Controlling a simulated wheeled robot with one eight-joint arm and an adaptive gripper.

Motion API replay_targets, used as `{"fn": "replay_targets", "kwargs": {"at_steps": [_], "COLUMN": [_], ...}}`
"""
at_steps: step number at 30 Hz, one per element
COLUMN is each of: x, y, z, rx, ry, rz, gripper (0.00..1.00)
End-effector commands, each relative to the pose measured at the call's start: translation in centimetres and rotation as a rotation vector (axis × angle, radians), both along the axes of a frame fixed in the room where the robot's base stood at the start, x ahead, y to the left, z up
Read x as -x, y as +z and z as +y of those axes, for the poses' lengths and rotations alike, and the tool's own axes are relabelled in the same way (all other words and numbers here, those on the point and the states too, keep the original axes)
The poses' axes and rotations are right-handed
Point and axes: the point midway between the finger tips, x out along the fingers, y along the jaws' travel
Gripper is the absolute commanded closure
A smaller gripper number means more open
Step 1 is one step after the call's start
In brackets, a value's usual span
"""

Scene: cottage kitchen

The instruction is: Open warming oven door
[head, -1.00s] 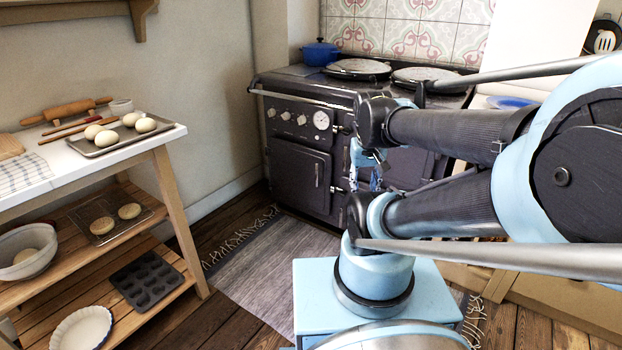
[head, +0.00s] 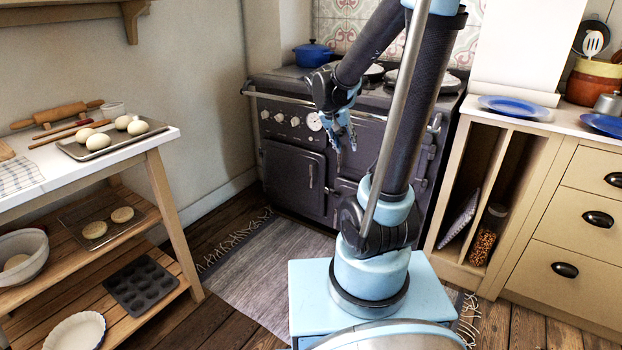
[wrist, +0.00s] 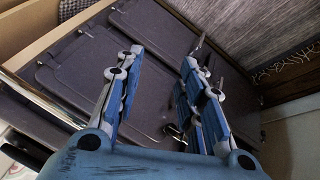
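The dark range cooker (head: 270,120) stands against the back wall, with a left door (head: 292,172) below its knobs and dial. That door has an upright metal handle (head: 311,176) and looks shut. More doors lie to its right, partly hidden by my arm; I cannot tell which is the warming oven door. In the head view my gripper (head: 346,150) points down in front of the cooker, right of the dial. In the wrist view my gripper (wrist: 163,58) has its fingers apart with nothing between them, facing dark door panels (wrist: 80,75). Contact with a handle is not visible.
A metal rail (head: 275,97) runs along the cooker's front top edge. A grey rug (head: 265,265) covers the floor before it. A table (head: 165,205) with dough and bakeware stands left; drawers (head: 578,218) and open cubbies stand right.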

Motion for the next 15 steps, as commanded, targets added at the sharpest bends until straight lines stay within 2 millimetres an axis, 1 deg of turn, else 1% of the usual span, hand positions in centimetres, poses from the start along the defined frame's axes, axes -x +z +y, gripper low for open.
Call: {"fn": "replay_targets", "kwargs": {"at_steps": [1, 3, 8, 15], "x": [-1.4, -3.0, -6.6, -11.8], "y": [-0.2, -0.5, -1.4, -3.5], "z": [0.4, 0.8, 2.0, 4.1], "rx": [0.011, 0.029, 0.066, 0.116], "ry": [-0.009, -0.028, -0.068, -0.125], "rz": [-0.012, -0.03, -0.078, -0.159], "gripper": [0.65, 0.65, 0.65, 0.65]}}
